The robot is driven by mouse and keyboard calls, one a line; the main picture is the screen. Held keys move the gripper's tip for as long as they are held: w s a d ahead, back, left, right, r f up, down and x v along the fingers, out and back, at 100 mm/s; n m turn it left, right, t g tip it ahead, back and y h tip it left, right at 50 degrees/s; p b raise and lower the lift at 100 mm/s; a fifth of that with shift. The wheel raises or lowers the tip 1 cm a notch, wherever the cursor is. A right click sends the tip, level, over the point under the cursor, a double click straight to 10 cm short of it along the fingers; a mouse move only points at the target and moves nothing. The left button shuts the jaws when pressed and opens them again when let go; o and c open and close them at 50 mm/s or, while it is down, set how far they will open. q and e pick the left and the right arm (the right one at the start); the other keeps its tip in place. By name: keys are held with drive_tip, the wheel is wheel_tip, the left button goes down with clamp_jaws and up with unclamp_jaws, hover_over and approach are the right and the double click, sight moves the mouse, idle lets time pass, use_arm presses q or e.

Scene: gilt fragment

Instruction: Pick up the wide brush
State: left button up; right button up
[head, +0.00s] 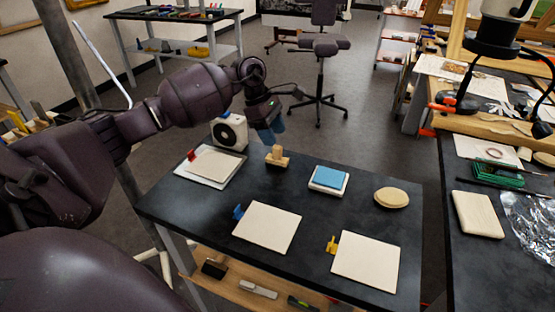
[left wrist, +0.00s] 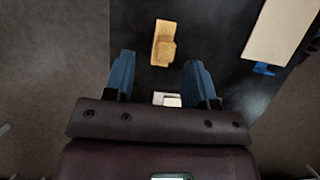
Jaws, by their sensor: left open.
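A wooden piece with a flat base and a short upright handle, which looks like the wide brush (head: 277,157), stands near the far edge of the dark table (head: 178,207). It also shows in the left wrist view (left wrist: 162,44), just beyond the fingertips. My left gripper (head: 268,127) hangs above and behind it, at the table's far edge, with blue fingers. In the left wrist view the fingers (left wrist: 158,60) are spread apart with nothing gripped between them. The brush is clear of the fingers. My right gripper is not in view.
A white box with a round black opening (head: 229,131) stands left of the brush. A blue pad on a white block (head: 328,178), a round tan disc (head: 391,197) and pale boards (head: 267,227) lie on the table. A cluttered bench (head: 455,250) stands at right.

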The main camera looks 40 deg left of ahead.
sight(277, 148)
use_arm(q)
drive_tip(key=x, duration=0.2)
drive_tip(key=s+x, duration=0.1)
drive_tip(key=x, duration=0.1)
drive_tip(key=shift+w+f, duration=0.1)
drive_tip(key=shift+f, duration=0.05)
drive_tip(key=shift+d+f, duration=0.15)
drive_tip(key=shift+f, duration=0.2)
clamp_jaws()
drive_tip(key=shift+r, duration=0.1)
wheel_tip(277, 148, up, 20)
drive_tip(key=p, duration=0.1)
idle(0.3)
drive_tip(key=c, duration=0.7)
unclamp_jaws()
drive_tip(key=shift+c, duration=1.1)
